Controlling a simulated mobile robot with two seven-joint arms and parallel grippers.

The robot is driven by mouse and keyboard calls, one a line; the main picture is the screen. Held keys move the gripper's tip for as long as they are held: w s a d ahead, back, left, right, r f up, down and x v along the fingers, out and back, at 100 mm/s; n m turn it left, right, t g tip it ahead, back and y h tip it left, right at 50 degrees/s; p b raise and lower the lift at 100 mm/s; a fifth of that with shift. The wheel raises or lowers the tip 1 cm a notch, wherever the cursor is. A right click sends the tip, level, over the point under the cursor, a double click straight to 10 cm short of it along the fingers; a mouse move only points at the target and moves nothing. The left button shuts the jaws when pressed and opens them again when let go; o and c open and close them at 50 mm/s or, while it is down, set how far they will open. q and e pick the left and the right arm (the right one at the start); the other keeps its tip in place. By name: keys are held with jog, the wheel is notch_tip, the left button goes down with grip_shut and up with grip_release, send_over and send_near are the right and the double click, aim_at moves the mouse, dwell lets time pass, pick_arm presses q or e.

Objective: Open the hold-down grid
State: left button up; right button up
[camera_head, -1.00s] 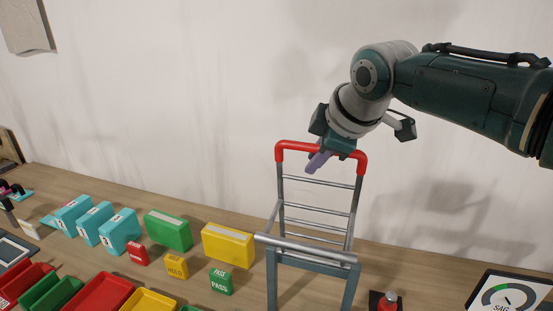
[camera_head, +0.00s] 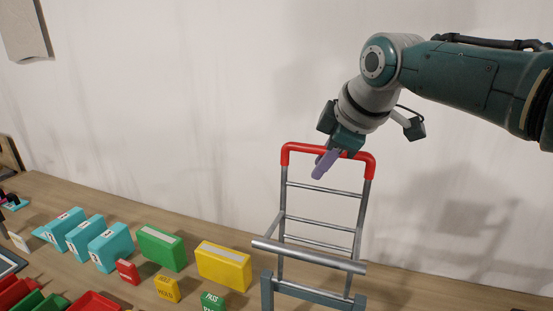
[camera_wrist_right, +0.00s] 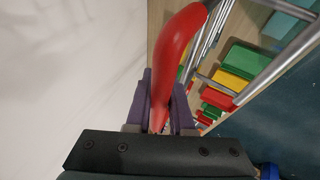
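The hold-down grid (camera_head: 322,189) is a metal frame with several thin rungs and a red top bar (camera_head: 302,147). It stands raised and steep above a blue-grey stand (camera_head: 318,293). A thick grey roller bar (camera_head: 308,255) crosses its lower end. My right gripper (camera_head: 326,164) is at the right part of the red bar. In the right wrist view the red bar (camera_wrist_right: 180,45) runs between its two purple fingers (camera_wrist_right: 159,108), which sit close on both sides; the gripper looks shut on it. My left gripper is not in view.
On the wooden table stand a yellow box (camera_head: 223,266), a green box (camera_head: 161,248), several teal boxes (camera_head: 110,247) and small red, yellow and green blocks. Coloured bins lie at the lower left. A pale wall rises close behind the grid.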

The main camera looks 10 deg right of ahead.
jog(key=o, duration=0.4)
jog(key=shift+s+f, duration=0.1)
jog(key=shift+f, duration=0.1)
jog(key=shift+o, duration=0.2)
jog(key=shift+r, duration=0.15)
jog(key=b+v, duration=0.1)
jog(key=v, duration=0.8)
jog(key=shift+s+r, duration=0.25)
jog(key=shift+r, duration=0.05)
jog(key=s+a+f+m+g+p, duration=0.1)
jog(key=s+a+f+m+p, duration=0.15)
jog(key=s, duration=0.55)
jog(key=s+a+f+m+g+p, duration=0.15)
jog(key=s+f+p, duration=0.25)
jog(key=s, duration=0.4)
jog(key=s+d+r+m+p, duration=0.1)
jog(key=s+m+p, duration=0.1)
jog(key=s, duration=0.5)
jog(key=s+d+m+h+p, duration=0.1)
jog(key=s+m, duration=0.3)
jog(key=s, duration=0.4)
jog(key=shift+s+d+r+m+p, duration=0.25)
jog(key=shift+d+r+m+p, duration=0.15)
jog(key=shift+d+p, duration=0.35)
